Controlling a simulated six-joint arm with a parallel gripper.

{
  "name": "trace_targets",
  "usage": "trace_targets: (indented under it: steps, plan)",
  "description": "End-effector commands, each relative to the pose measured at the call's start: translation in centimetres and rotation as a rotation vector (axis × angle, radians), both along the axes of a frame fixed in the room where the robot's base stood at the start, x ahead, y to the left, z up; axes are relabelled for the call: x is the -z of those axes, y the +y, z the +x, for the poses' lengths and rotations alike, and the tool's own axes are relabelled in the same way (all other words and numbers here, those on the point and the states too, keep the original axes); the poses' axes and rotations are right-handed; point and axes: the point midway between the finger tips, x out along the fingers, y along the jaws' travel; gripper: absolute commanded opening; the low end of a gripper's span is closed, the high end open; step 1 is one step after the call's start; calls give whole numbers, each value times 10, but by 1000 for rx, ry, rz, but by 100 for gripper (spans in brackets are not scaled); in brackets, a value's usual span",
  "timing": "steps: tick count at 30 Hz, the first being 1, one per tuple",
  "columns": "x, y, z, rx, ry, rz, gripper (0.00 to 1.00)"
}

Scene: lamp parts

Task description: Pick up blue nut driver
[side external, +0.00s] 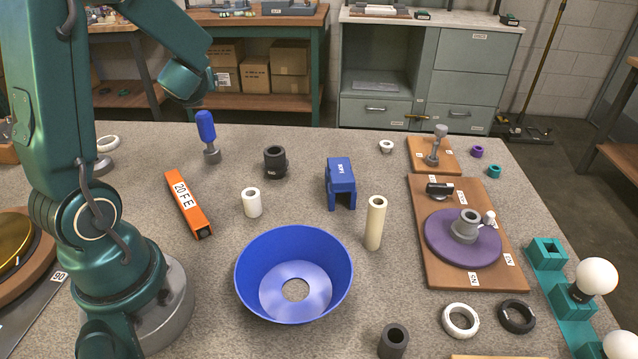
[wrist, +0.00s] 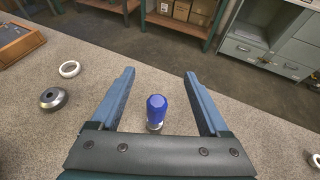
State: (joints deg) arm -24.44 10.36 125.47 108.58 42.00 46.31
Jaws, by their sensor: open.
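The blue nut driver (side external: 206,127) stands upright on the grey table, with a blue handle on top and a grey lower end. In the wrist view its blue handle (wrist: 156,107) shows between my fingers, nearer the palm than the fingertips in the picture. My gripper (wrist: 160,73) is open, with one finger on each side of the handle and visible gaps on both sides. In the side view my wrist is above the driver, and my fingers are hard to make out.
A white ring (wrist: 69,69) and a grey round part (wrist: 53,98) lie to the left. A big blue bowl (side external: 250,268) sits toward the front.

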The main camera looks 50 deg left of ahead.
Motion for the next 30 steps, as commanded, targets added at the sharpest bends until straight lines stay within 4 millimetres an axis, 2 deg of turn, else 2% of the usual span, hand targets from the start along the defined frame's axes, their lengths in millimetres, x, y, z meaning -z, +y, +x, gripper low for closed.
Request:
trace_targets:
  steps: [6,10,17,24,30]
  plan:
    - [49,-1,-1,3,14,-3,79]
    - [68,-1,0,3,8,-2,79]
    - [81,3,2,0,-3,0,79]
    - [92,29,11,-4,-5,0,79]
    - [97,42,17,-2,-6,0,79]
